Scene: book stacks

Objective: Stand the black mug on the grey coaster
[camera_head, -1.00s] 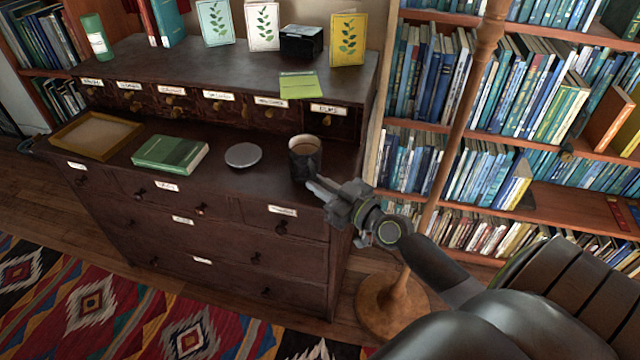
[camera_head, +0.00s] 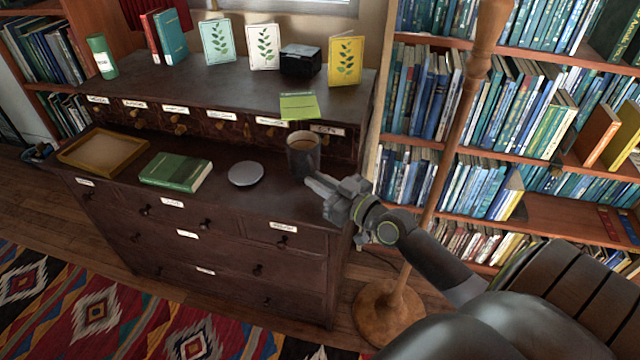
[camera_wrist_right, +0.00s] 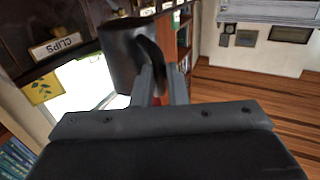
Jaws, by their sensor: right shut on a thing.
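The black mug (camera_head: 302,160) holds a brown content and is upright in the head view, at the right end of the dresser and raised a little above its top. My right gripper (camera_head: 320,184) is at the mug's right front. In the right wrist view its fingers (camera_wrist_right: 160,85) are shut on the handle of the mug (camera_wrist_right: 122,52). The grey coaster (camera_head: 246,173) is a round disc lying flat and bare on the dresser top, left of the mug. My left gripper is not in view.
A green book (camera_head: 176,171) and a wooden tray (camera_head: 88,153) lie left of the coaster on the dresser (camera_head: 220,200). Small labelled drawers and a raised shelf with cards stand behind. A wooden pole (camera_head: 440,150) rises right of the dresser.

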